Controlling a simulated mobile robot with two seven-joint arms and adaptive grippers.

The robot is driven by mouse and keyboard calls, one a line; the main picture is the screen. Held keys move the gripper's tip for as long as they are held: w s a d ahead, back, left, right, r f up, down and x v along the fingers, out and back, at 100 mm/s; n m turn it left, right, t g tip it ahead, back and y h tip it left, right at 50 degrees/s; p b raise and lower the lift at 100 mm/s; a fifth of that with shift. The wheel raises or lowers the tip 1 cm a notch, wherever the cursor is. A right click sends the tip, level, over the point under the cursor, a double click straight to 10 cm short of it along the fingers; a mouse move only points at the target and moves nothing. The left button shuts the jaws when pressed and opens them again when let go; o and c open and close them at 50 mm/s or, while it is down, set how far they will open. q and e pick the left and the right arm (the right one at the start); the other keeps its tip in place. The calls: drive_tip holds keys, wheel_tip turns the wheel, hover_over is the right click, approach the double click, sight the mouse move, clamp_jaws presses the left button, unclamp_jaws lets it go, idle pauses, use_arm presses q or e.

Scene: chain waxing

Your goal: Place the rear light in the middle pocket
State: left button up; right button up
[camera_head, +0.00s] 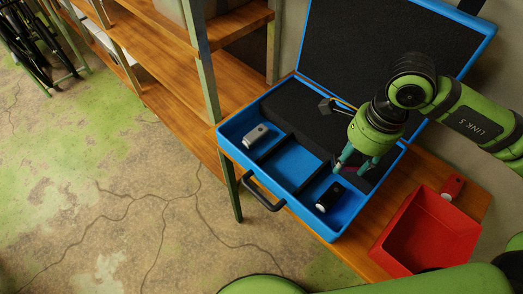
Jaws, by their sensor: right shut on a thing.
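The open blue case (262,181) lies on the wooden bench, with low dark dividers between its front pockets. A grey light (256,135) lies in the left pocket. The middle pocket (291,164) shows a bare blue floor. A black light (328,197) with a white end lies in the right pocket. My right gripper (353,165) points down over the right part of the case, shut on a small dark reddish thing, mostly hidden between its fingers. A red light (452,187) with a white end lies on the bench at right. My left gripper is out of view.
A red open bin (426,232) stands on the bench right of the case. The case's foam-lined lid (385,40) stands up behind. Wooden shelves (185,75) with green posts stand at the left. My green arm parts fill the bottom edge.

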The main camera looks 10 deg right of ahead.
drive_tip(key=w+a+f+p, duration=0.2)
drive_tip(key=w+a, duration=0.1)
drive_tip(key=a, duration=0.1)
drive_tip(key=p, duration=0.2)
hover_over(289, 171)
drive_tip(key=f, duration=0.2)
drive_tip(key=d+f, duration=0.1)
drive_tip(key=f, duration=0.1)
drive_tip(key=shift+s+f, duration=0.15)
drive_tip(key=shift+s, duration=0.05)
drive_tip(key=shift+w+a+f, duration=0.1)
drive_tip(key=shift+a+f, duration=0.1)
drive_tip(key=shift+a, duration=0.1)
drive_tip(key=shift+f, duration=0.3)
wheel_tip(289, 171, down, 3)
drive_tip(key=shift+f+p, duration=0.1)
drive_tip(key=shift+p, duration=0.55)
drive_tip(key=shift+f, duration=0.2)
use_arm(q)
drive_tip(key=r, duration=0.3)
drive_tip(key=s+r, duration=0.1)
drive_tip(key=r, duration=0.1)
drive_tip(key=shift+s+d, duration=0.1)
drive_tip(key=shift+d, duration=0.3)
use_arm(e)
drive_tip(key=shift+f, duration=0.1)
